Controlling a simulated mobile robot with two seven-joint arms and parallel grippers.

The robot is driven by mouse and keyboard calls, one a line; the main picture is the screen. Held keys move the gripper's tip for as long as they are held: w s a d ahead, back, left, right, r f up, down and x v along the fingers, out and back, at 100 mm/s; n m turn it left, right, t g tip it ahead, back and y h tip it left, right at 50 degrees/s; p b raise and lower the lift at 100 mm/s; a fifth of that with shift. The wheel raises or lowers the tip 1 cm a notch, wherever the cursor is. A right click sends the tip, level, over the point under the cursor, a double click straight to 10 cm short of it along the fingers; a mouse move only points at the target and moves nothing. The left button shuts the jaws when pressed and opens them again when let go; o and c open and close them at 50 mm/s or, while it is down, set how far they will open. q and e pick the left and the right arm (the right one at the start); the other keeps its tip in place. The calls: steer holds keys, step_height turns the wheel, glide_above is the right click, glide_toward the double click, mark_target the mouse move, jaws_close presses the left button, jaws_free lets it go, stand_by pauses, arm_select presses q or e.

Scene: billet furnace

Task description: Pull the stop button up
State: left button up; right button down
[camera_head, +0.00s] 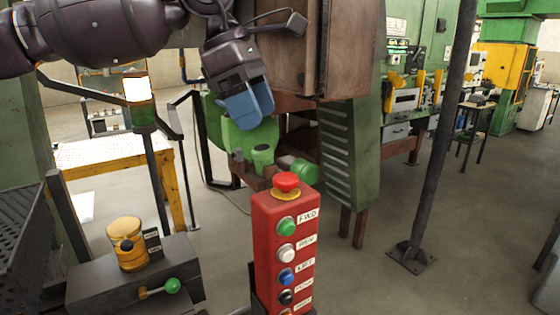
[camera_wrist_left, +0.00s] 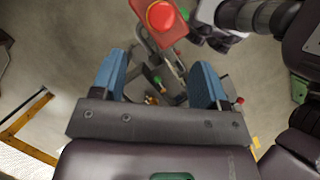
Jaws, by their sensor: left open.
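The stop button (camera_head: 286,182) is a red mushroom cap with a yellow ring under it. It sits on top of a red control box (camera_head: 272,238) that stands upright in the middle of the head view. In the left wrist view the red cap (camera_wrist_left: 160,15) is near the top edge, beyond the fingertips. My left gripper (camera_head: 248,107) is above and to the left of the button in the head view, apart from it. Its two blue fingers (camera_wrist_left: 158,75) are spread with nothing between them.
The box front carries a green FWD button (camera_head: 286,226) and several others below. Behind the box are a green lever knob (camera_head: 305,172) and a louvred green cabinet (camera_head: 352,150). A dark post (camera_head: 440,130) stands right.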

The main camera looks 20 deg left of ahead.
mark_target(283, 175)
arm_select(q)
steer(key=x, duration=0.8)
steer(key=shift+s+d+f+p, duration=0.15)
steer(key=shift+f+p, duration=0.15)
steer(key=shift+f, duration=0.05)
steer(key=shift+d+f, duration=0.25)
steer(key=shift+f, duration=0.5)
arm_select(e)
steer(key=shift+s+r, duration=0.2)
steer(key=shift+r, duration=0.1)
